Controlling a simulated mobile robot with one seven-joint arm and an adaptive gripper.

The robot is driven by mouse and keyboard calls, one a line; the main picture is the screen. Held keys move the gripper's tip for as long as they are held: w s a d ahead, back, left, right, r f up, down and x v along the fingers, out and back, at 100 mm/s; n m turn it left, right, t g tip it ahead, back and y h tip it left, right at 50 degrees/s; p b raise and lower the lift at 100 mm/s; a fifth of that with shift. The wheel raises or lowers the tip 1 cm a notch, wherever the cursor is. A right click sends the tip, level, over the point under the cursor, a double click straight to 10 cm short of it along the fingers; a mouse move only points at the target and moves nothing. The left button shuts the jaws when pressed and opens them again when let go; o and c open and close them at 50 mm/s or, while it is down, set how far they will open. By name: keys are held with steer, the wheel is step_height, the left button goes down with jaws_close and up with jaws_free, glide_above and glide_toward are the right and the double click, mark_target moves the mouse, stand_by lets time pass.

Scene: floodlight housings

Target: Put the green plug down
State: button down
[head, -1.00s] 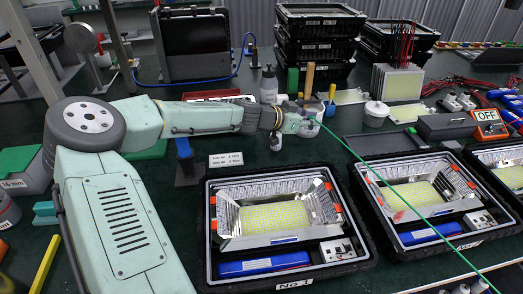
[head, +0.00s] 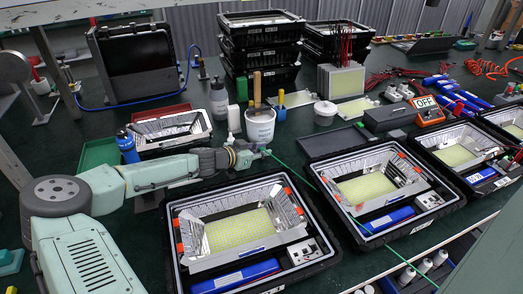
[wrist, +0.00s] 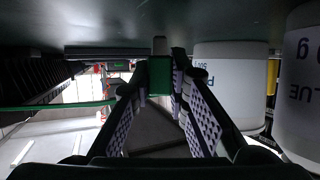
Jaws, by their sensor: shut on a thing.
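My gripper (head: 258,152) is at the end of my outstretched arm, just behind the first open floodlight housing (head: 240,228) in the head view. In the wrist view its two padded fingers (wrist: 160,88) are shut on the green plug (wrist: 159,76), a small green block with a pale tip. A thin green cable (head: 350,222) runs from the gripper across the second housing (head: 372,190) to the lower right. In the head view the plug is too small to make out clearly. I cannot tell whether it touches the table.
A white tub (head: 260,126) stands close behind my gripper; white tubs also fill the right of the wrist view (wrist: 228,85).

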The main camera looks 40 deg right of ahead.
steer(key=shift+f, duration=0.15)
steer(key=c, duration=1.6)
jaws_free()
steer(key=shift+o, duration=0.2)
